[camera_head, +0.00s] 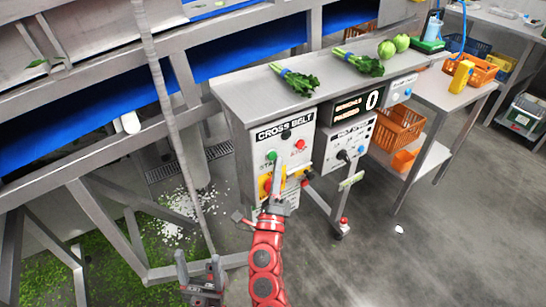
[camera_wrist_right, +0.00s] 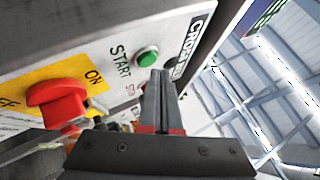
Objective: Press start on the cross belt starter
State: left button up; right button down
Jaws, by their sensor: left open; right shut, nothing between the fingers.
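The cross belt starter (camera_head: 286,136) is a pale panel on the front of the steel bench. Its green start button (camera_head: 272,155) is at the upper left, and the red stop button (camera_head: 301,144) is to its right. The start button also shows in the right wrist view (camera_wrist_right: 148,56), beside the word START. My right gripper (camera_head: 277,178) is shut and empty in front of the panel. In the wrist view its fingertips (camera_wrist_right: 161,76) appear just below the start button; I cannot tell whether they touch. My left gripper (camera_head: 201,268) is open and empty, low over the floor.
A red rotary knob (camera_wrist_right: 56,102) on a yellow plate sits below the start button. A second control box (camera_head: 345,140) and a display (camera_head: 358,104) are to the right. Greens (camera_head: 297,80) lie on the bench top. Steel conveyor legs stand at the left; floor at right is open.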

jog(key=shift+w+a, duration=0.2)
